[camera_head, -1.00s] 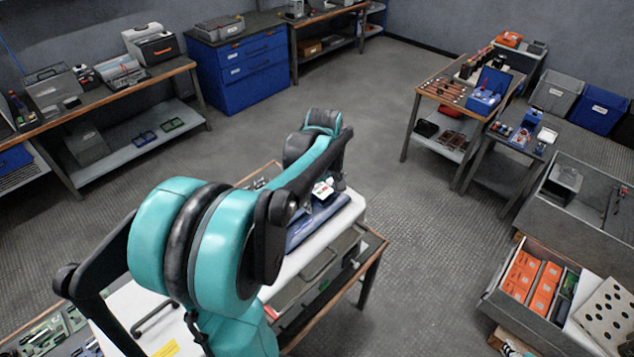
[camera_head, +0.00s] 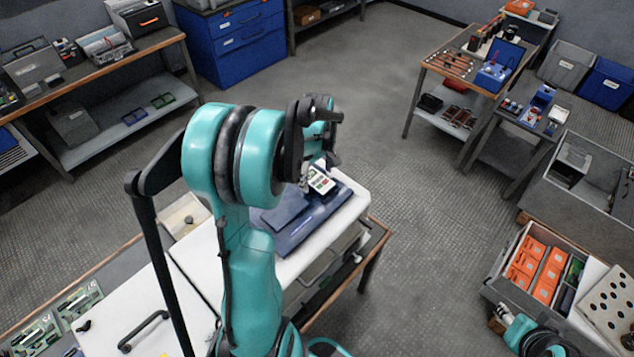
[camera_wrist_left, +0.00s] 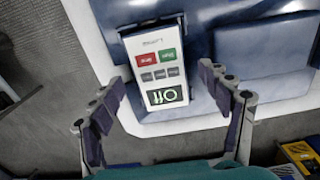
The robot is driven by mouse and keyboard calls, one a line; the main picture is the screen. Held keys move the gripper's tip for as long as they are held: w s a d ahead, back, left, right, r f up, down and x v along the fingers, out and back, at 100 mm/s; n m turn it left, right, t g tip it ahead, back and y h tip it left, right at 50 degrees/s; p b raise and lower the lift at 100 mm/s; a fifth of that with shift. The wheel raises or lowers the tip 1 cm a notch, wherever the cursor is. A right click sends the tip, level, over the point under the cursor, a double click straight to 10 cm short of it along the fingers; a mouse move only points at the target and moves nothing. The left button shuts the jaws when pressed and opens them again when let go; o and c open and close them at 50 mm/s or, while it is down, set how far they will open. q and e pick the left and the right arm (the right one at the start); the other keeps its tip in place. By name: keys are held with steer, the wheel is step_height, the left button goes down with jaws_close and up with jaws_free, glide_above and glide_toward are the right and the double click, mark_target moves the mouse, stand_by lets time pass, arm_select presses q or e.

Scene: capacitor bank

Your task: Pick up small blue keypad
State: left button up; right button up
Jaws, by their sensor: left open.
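The small keypad (camera_head: 321,180) shows a white face and lies on a dark blue surface on the white-topped bench. In the left wrist view the keypad (camera_wrist_left: 155,66) has a red button, a green button, several grey buttons and a dark green label. No blue shows on its face. My left gripper (camera_wrist_left: 163,82) is open, with one finger on each side of the keypad's near end. Whether either finger touches it cannot be told. In the head view the left wrist partly hides the gripper (camera_head: 328,163), just behind the keypad.
The blue padded piece (camera_head: 300,238) lies on the white bench top (camera_head: 350,208). A drawer with orange boxes (camera_head: 537,268) is at the lower right, near part of my right arm. Open floor (camera_head: 440,240) lies between. Tool benches stand at the back.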

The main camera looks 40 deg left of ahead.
arm_select(q)
steer(key=shift+f, duration=0.35)
steer(key=shift+f+b, duration=0.25)
steer(key=shift+b, duration=0.05)
stand_by(0.4)
steer(key=c, duration=1.3)
